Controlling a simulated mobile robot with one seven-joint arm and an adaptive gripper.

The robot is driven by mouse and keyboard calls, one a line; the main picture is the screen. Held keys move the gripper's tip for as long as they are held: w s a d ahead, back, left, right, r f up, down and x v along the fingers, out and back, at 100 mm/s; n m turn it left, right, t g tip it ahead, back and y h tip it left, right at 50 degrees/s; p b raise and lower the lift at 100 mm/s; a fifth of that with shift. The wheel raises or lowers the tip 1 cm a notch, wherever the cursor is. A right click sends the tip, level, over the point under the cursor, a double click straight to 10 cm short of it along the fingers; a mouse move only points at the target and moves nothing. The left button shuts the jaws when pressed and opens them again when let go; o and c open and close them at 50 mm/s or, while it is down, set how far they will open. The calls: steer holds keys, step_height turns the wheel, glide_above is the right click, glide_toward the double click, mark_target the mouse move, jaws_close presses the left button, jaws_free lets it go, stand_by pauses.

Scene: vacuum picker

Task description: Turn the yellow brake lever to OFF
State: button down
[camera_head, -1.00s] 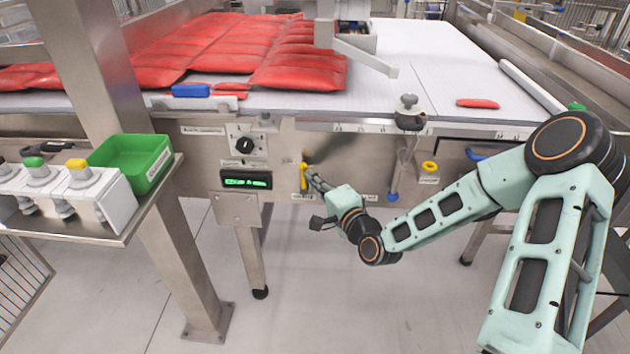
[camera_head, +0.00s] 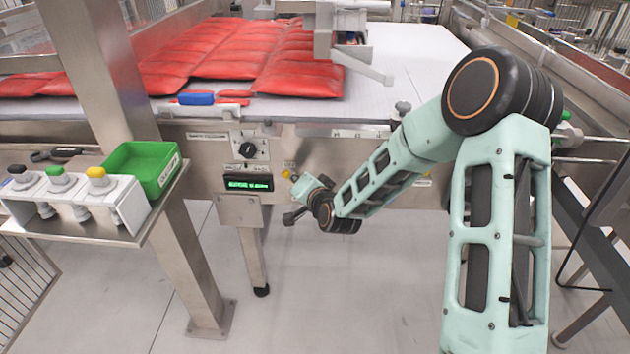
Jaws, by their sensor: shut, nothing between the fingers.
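The yellow brake lever (camera_head: 287,174) is on the steel front panel of the machine, right of the green-lit display. Only a small yellow part of it shows, so I cannot tell its exact angle or read its label. My gripper (camera_head: 294,175) is shut and empty, with its tips right beside the lever. They look close to touching it, but contact cannot be told at this size. My wrist hides the panel right below and to the right of the lever.
A black rotary knob (camera_head: 248,150) sits above the green-lit display (camera_head: 248,184). A green tray (camera_head: 142,165) and several push-button valves stand on the left shelf. Red bags (camera_head: 300,75) lie on the belt above. A steel leg (camera_head: 252,255) stands below the panel.

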steer(key=a+f+n+h+p, duration=0.2)
steer(key=n+h+p, duration=0.1)
steer(key=a+n+g+h+p, duration=0.1)
steer(key=a+h, duration=0.1)
steer(key=shift+w+f+n, duration=0.1)
steer(key=shift+f+n, duration=0.3)
steer(key=shift+a+f+p, duration=0.15)
steer(key=shift+f+p, duration=0.15)
steer(key=shift+p, duration=0.1)
steer(key=shift+f, duration=0.15)
stand_by(0.6)
